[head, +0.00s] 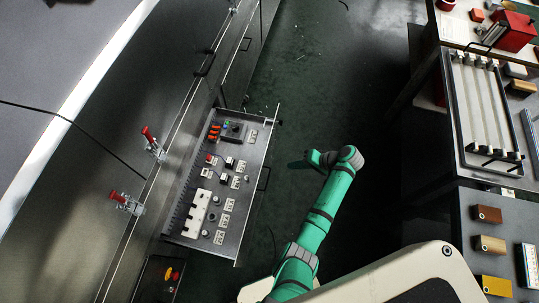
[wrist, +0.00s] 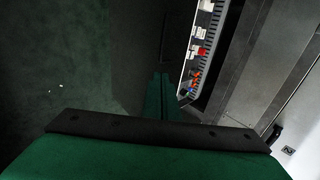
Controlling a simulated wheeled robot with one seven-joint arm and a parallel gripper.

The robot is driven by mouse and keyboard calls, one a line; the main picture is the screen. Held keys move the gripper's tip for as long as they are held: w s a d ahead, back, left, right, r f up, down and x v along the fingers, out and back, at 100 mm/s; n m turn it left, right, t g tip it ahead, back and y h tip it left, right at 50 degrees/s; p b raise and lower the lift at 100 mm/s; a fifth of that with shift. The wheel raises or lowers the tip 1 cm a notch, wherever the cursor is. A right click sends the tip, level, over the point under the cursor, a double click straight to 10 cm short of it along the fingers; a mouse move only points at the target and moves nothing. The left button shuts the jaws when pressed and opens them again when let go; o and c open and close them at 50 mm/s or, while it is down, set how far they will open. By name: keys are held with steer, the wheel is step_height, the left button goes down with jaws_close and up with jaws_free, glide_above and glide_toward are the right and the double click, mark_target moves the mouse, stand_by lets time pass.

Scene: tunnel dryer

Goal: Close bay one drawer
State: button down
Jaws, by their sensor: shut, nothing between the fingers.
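An open drawer (head: 243,197) sticks out to the right from the grey cabinet wall in the head view. It holds switches, small blocks and white labels, and a dark handle (head: 265,179) sits on its front. My gripper (head: 294,164) is shut and empty. It is to the right of the drawer front, apart from it in the picture; the exact gap in depth is unclear. The shut fingers (wrist: 160,92) show in the wrist view.
Red-handled clamps (head: 150,139) stand on the cabinet wall left of the drawer. A panel with red and yellow buttons (head: 170,275) is below it. Worktables with a roller tray (head: 483,165) and blocks stand at the right. The dark green floor (head: 330,75) between is mostly clear.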

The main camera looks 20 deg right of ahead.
steer(key=w+a+f, duration=0.4)
steer(key=w+a, duration=0.3)
steer(key=shift+w+a+y, duration=0.2)
steer(key=shift+y, duration=0.2)
stand_by(0.3)
steer(key=shift+w+a, duration=0.1)
